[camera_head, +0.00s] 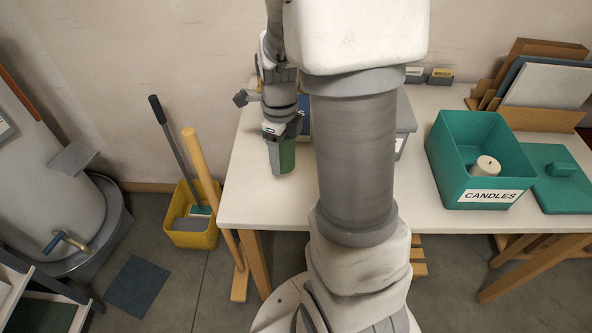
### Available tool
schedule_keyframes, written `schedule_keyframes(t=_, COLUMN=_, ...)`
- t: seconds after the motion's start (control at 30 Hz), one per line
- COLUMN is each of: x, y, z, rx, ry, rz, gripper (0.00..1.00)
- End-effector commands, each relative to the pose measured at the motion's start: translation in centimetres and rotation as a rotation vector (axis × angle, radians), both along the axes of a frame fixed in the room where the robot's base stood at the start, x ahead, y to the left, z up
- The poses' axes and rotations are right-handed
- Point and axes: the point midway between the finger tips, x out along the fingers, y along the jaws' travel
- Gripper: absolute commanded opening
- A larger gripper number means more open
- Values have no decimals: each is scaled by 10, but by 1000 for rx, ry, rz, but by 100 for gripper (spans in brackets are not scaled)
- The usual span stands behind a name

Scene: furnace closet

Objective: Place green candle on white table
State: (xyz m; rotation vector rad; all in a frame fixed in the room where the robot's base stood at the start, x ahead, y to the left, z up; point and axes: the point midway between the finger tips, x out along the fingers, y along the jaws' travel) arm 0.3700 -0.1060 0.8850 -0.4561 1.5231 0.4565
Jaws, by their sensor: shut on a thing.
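The green candle (288,156) is between the fingers of my gripper (279,152), over the left part of the white table (262,197). The gripper points down and is shut on the candle, whose near-left side is partly covered by a finger. The candle's bottom is at or very near the tabletop; I cannot tell whether it touches. My own arm stands in front of the middle of the table and hides much of it.
A teal box (448,158) labelled CANDLES holds a white candle (486,166); its teal lid (558,190) lies to the right. A grey box (406,124) is partly hidden behind my arm. Boards (545,84) lean at the back right. A yellow bucket (190,238) stands left of the table.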

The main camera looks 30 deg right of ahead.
Motion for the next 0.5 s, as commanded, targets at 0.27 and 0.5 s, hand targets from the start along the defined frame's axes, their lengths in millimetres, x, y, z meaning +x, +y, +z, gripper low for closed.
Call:
schedule_keyframes(t=0.27, x=0, y=0, z=-34, rx=0, ry=0, rz=0, gripper=0)
schedule_keyframes(t=0.5, x=0, y=0, z=-66, rx=1, ry=2, rz=1, gripper=0)
